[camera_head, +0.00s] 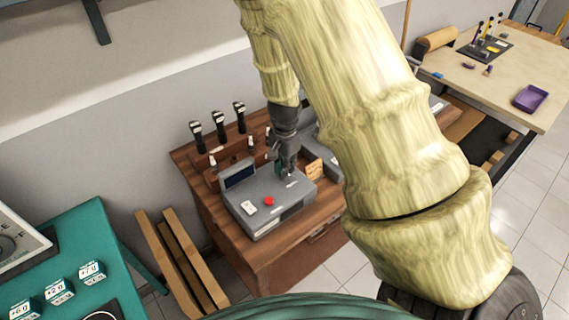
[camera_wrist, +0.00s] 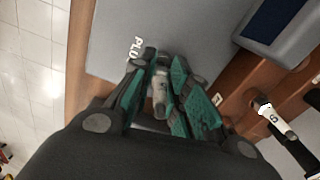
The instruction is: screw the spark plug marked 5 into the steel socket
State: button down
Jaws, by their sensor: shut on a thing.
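My gripper (camera_wrist: 163,92) points down over the grey box at the bench's front right, its green-padded fingers shut on a small grey, pale-topped piece (camera_wrist: 160,88) that looks like a spark plug. No number can be read on it. In the head view my gripper (camera_head: 286,172) is low over the box top. The grey box (camera_head: 262,211) has a dark display, a white switch and a red button; lettering starting "PLU" shows beside my fingers in the wrist view. The steel socket is hidden under my fingers, so I cannot tell how deep the plug sits.
Several black-handled tools (camera_head: 218,124) stand at the back of the wooden bench (camera_head: 270,265), with small white pieces (camera_head: 212,160) near them. One white-banded thing marked like a 5 or S (camera_wrist: 269,116) stands right of my gripper. A small wooden sign (camera_head: 314,168) stands close by.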

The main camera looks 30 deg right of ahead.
jog(key=shift+r+m+p, duration=0.1)
jog(key=shift+m+p, duration=0.2)
jog(key=shift+m, duration=0.3)
jog(key=shift+m+p, duration=0.4)
jog(key=shift+p, duration=0.05)
jog(key=shift+m+p, duration=0.45)
jog(key=shift+m, duration=0.45)
jog(key=m, duration=0.7)
jog(key=c, duration=1.3)
grip_release()
